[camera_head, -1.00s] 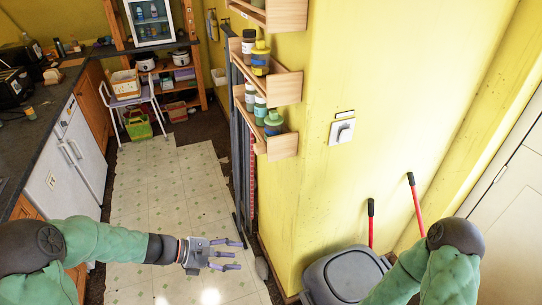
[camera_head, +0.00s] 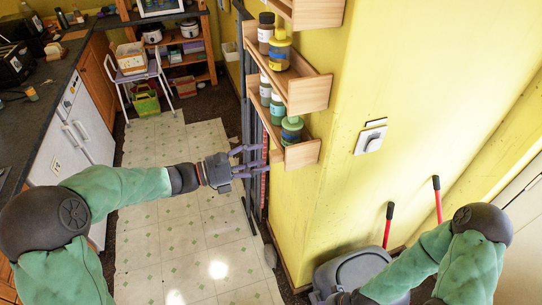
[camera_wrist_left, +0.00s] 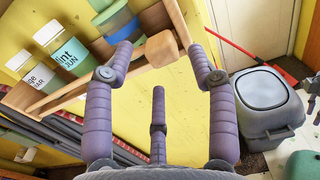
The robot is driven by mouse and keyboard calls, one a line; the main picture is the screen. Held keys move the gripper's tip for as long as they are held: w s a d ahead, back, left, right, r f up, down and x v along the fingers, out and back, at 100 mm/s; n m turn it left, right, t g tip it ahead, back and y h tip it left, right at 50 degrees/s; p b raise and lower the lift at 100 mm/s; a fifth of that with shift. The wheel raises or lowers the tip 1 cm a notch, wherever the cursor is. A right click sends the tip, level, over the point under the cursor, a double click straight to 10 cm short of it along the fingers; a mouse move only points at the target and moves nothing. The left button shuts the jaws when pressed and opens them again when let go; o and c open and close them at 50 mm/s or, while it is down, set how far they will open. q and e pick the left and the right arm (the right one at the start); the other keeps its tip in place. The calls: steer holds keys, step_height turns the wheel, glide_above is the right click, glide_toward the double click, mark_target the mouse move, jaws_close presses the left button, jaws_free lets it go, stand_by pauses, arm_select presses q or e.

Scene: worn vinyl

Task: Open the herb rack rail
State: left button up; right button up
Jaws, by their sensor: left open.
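The herb rack is a set of wooden wall shelves on the yellow wall, with a front rail. Its lowest shelf (camera_head: 303,154) holds green-lidded jars (camera_head: 291,130). In the left wrist view, the wooden rail (camera_wrist_left: 72,95) crosses in front of the jars, and a wooden block (camera_wrist_left: 161,49) at its end shows between the fingertips. My left gripper (camera_head: 254,161) is open and empty beside the lowest shelf, fingers pointing right at its near end. I cannot tell whether they touch the wood. My right arm is at lower right; its dark wrist is cut by the frame's bottom edge.
A grey bin (camera_head: 360,272) stands against the wall below, with red-handled tools (camera_head: 388,226) behind it. A light switch (camera_head: 370,138) is on the wall right of the rack. Dark upright panels (camera_head: 248,110) stand left of the shelves. The tiled floor (camera_head: 190,240) is clear.

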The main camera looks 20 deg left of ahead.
mark_target(270, 156)
arm_select(q)
steer(key=shift+x, duration=2)
steer(key=shift+r, duration=0.1)
jaws_close()
